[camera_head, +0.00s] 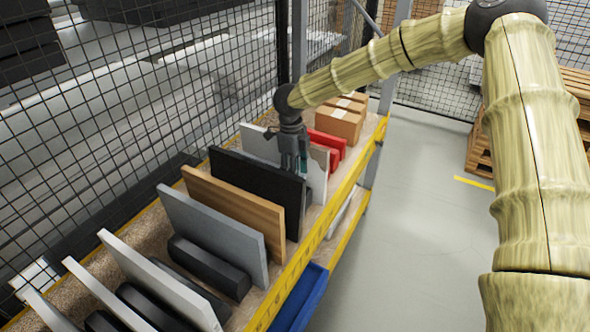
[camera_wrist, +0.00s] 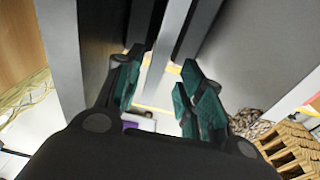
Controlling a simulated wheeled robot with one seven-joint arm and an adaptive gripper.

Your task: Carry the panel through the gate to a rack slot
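My gripper (camera_head: 293,160) points down at the rack in the head view, just behind the top of a black panel (camera_head: 258,180) and in front of a light grey panel (camera_head: 316,172). In the wrist view, my gripper (camera_wrist: 160,88) has its teal-padded fingers apart. A thin grey upright edge (camera_wrist: 168,40) shows between and beyond them; contact is not visible. A wood-coloured panel (camera_head: 235,212) and a grey panel (camera_head: 213,235) stand nearer the camera. Which panel the task means cannot be told. No gate can be made out clearly.
White panels (camera_head: 160,282) and black padded dividers (camera_head: 208,265) fill the near rack. Red pieces (camera_head: 328,142) and cardboard boxes (camera_head: 339,122) sit at the far end. Mesh fence (camera_head: 130,110) runs along the left. Floor (camera_head: 420,240) right of the yellow rack edge (camera_head: 318,238) is clear; pallets (camera_head: 478,140) stand beyond.

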